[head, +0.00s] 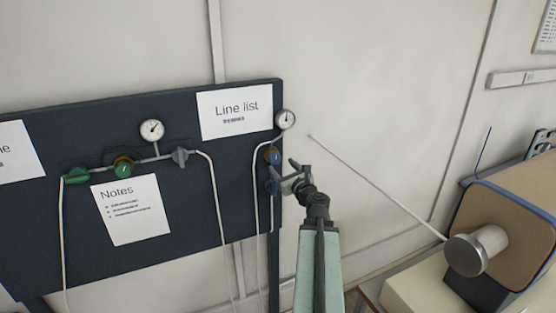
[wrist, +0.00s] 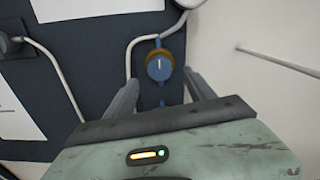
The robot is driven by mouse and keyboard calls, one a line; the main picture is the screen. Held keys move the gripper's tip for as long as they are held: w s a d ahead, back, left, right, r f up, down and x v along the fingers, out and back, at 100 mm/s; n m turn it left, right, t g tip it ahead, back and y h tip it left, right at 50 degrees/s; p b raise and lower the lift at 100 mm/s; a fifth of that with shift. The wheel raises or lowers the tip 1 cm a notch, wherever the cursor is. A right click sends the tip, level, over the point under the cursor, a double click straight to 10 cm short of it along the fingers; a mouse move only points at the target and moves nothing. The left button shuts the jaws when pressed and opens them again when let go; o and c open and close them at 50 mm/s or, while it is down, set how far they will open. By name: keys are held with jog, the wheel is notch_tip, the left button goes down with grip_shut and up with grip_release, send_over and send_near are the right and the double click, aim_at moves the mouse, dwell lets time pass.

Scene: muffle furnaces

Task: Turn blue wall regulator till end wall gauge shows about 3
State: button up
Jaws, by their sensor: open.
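The blue regulator (head: 272,156) sits on the right edge of the dark wall panel, on a thin white pipe. In the wrist view its round blue knob (wrist: 160,65) with a pale mark faces me, beyond and between my fingertips. The end wall gauge (head: 286,119) is a small round white dial above the regulator; its reading is too small to tell. In the wrist view only a bit of a round white thing shows at the top edge. My gripper (head: 285,177) is open and empty, just below and in front of the regulator, with no contact visible.
At the right, a thin rod (head: 375,187) ends near a furnace (head: 515,225). Bare wall lies between.

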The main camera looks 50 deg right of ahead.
aim_at(276, 160)
jog(key=x, duration=0.6)
jog(key=shift+w+d, duration=0.1)
jog(key=shift+w, duration=0.1)
grip_shut()
jog(key=shift+n, duration=0.3)
jog(key=c, duration=1.4)
grip_release()
jog(key=o, duration=1.4)
jog(key=shift+s, duration=0.1)
